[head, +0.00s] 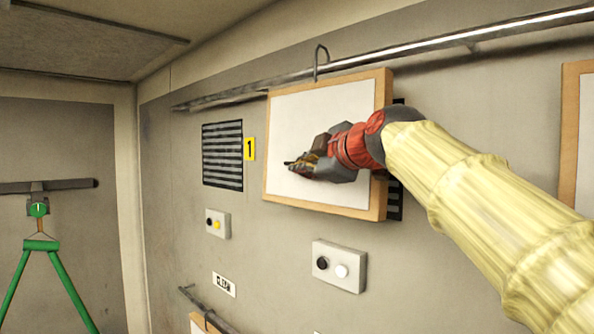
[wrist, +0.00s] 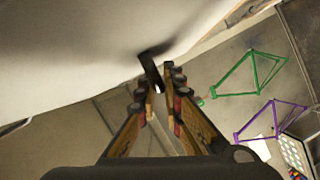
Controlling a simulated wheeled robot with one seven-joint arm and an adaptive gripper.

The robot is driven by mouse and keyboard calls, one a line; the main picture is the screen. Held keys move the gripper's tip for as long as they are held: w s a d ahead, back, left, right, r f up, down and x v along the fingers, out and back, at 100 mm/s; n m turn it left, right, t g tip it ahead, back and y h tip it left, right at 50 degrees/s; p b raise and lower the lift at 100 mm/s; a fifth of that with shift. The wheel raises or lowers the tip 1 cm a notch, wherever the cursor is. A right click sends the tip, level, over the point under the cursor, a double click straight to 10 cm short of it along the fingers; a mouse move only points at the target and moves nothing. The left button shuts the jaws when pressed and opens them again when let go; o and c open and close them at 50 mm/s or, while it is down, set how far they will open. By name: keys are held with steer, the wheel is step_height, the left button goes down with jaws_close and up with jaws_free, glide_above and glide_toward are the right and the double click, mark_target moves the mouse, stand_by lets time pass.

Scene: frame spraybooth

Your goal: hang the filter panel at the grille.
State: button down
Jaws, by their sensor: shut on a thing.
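The filter panel (head: 292,112) is a white sheet in a light wooden frame, held upright close to the wall in the head view. A thin hook rises from its top edge by the metal rail (head: 430,46); I cannot tell whether it bears on the rail. My gripper (head: 302,163) is in front of the panel's face. In the wrist view, my gripper (wrist: 160,92) is shut around a dark tab (wrist: 150,68) on the white panel (wrist: 70,50). A striped grille (head: 222,155) shows left of the panel; another dark striped edge (head: 395,203) shows behind its right side.
A yellow "1" label (head: 249,148) is beside the left grille. Two button boxes (head: 217,223) (head: 339,266) jut from the wall below. Another framed panel (head: 585,140) is at the right edge.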

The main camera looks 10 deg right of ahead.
mark_target(313, 178)
steer(key=d+f+b, duration=0.1)
steer(key=b, duration=0.1)
steer(key=w+d+f+b, duration=0.1)
steer(key=f+b, duration=0.1)
steer(key=shift+w+d, duration=0.2)
steer(key=shift+w, duration=0.1)
steer(key=shift+b, duration=0.35)
stand_by(0.4)
steer(key=c, duration=1.9)
jaws_free()
steer(key=shift+f, duration=0.15)
